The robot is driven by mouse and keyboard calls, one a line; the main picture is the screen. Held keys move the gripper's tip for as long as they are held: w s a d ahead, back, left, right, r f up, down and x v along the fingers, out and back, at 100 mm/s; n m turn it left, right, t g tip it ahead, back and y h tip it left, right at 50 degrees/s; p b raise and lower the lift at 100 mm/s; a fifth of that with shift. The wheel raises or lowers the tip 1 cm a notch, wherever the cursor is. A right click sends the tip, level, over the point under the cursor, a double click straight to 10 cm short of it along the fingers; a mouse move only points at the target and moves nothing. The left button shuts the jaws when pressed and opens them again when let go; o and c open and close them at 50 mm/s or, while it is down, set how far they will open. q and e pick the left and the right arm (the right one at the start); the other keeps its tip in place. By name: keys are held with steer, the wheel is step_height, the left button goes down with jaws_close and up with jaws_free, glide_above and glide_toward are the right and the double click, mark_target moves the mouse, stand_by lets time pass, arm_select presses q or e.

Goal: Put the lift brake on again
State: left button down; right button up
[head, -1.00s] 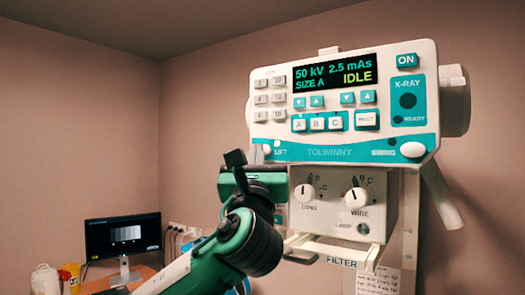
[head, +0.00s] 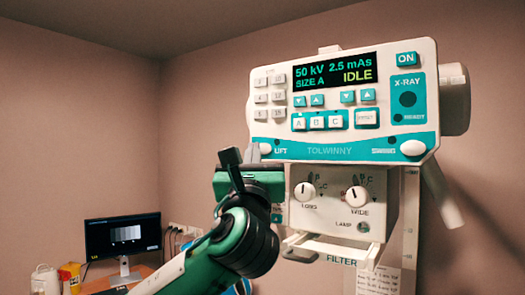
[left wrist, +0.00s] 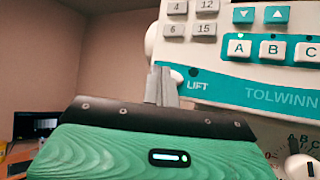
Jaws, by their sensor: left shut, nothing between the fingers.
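The control head (head: 345,105) has a white knob (head: 265,148) at its lower left corner, beside the word LIFT. A small dark dot sits above that word, and it also shows in the left wrist view. My left gripper (head: 231,157) is shut and empty, with its fingertips pointing up just left of the LIFT knob. In the left wrist view the shut fingertips (left wrist: 162,82) stand close by the left end of the LIFT label and partly cover the white knob there. I cannot tell whether they touch it. My right gripper is not in view.
A matching white knob (head: 413,148) is at the panel's lower right. The display (head: 334,73) reads 50 kV, 2.5 mAs, SIZE A, IDLE. Below hangs the collimator box (head: 343,205) with two dials. A monitor (head: 122,237) stands on a desk at the lower left.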

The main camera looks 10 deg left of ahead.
arm_select(q)
steer(key=shift+s, duration=0.15)
steer(key=s, duration=0.1)
steer(key=s+a, duration=0.1)
steer(key=s, duration=0.2)
steer(key=shift+s+a+b, duration=0.3)
steer(key=shift+a+b, duration=0.05)
stand_by(0.8)
